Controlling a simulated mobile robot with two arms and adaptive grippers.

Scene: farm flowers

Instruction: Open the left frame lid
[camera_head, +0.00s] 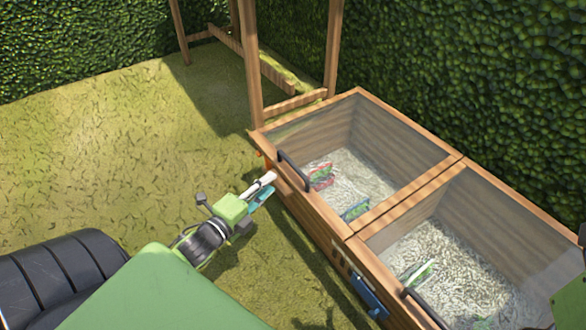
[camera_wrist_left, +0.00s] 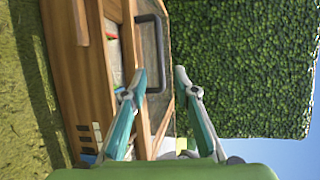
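The left frame lid (camera_head: 310,110) is a wooden-edged clear pane lying shut over the left half of the wooden cold frame. Its dark handle (camera_head: 292,170) stands on the front edge; the handle also shows in the left wrist view (camera_wrist_left: 162,50). My left gripper (camera_head: 272,184) is just outside the frame's front side, close to the handle. In the left wrist view its two teal fingers (camera_wrist_left: 161,73) are apart, with the handle bar seen beyond the gap between them. I see no contact with the handle. My right gripper is not in view.
The right lid (camera_head: 510,215) also lies shut. Colourful packets (camera_head: 320,176) lie on the pale bedding inside. A blue object (camera_head: 369,296) hangs on the front wall. Wooden posts (camera_head: 250,60) and hedges (camera_head: 450,60) stand behind. Grass to the left is open.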

